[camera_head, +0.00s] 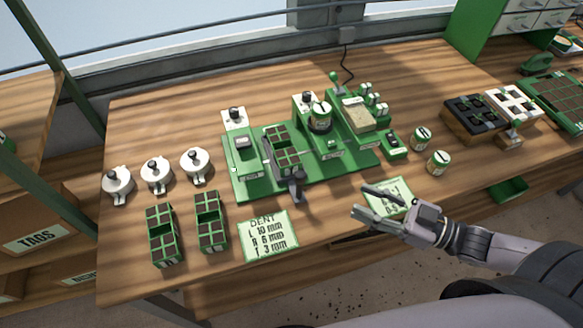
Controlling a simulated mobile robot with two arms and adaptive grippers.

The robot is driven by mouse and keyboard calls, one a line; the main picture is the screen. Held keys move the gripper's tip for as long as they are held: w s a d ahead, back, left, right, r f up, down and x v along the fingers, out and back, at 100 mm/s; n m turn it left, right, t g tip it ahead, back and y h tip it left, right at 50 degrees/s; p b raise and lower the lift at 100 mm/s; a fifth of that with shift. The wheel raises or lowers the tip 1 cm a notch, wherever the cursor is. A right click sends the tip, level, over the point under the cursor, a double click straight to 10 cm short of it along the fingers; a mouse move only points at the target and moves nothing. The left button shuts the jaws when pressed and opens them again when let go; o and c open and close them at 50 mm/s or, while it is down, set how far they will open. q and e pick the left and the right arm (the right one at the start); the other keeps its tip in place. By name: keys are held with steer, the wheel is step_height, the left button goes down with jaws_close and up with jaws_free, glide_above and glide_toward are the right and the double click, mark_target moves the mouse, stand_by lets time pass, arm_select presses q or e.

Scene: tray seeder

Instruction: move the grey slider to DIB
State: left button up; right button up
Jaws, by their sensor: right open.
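The green seeder machine (258,189) stands mid-table with a dark cell tray (284,159) on it. A small grey block (243,142) sits on its left part, and a dark grey handle-like part (297,184) stands at its front edge. I cannot tell for sure which is the grey slider. The small labels on the machine are too small to read, so I cannot make out DIB. My right gripper (362,201) is open and empty, right of the handle-like part and apart from it, partly over a white card (401,190). My left gripper is not in view.
Two cell trays (162,254) and a card reading "DENT" (265,255) lie at the front. Several white round pots with dark knobs (157,176) stand left. Two tins (437,162), a black tray (473,117) and a white tray (519,101) stand right. Bare wood lies behind the machine.

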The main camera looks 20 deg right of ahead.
mark_target(300, 174)
steer(key=p+x, duration=0.1)
steer(key=x, duration=1.4)
steer(key=shift+d+r, duration=0.1)
steer(key=shift+w+a, duration=0.3)
steer(key=shift+a, duration=0.1)
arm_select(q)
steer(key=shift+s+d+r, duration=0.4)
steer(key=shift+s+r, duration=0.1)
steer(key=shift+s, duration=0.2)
arm_select(e)
steer(key=shift+c, duration=0.4)
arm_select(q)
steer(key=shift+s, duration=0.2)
arm_select(e)
jaws_close()
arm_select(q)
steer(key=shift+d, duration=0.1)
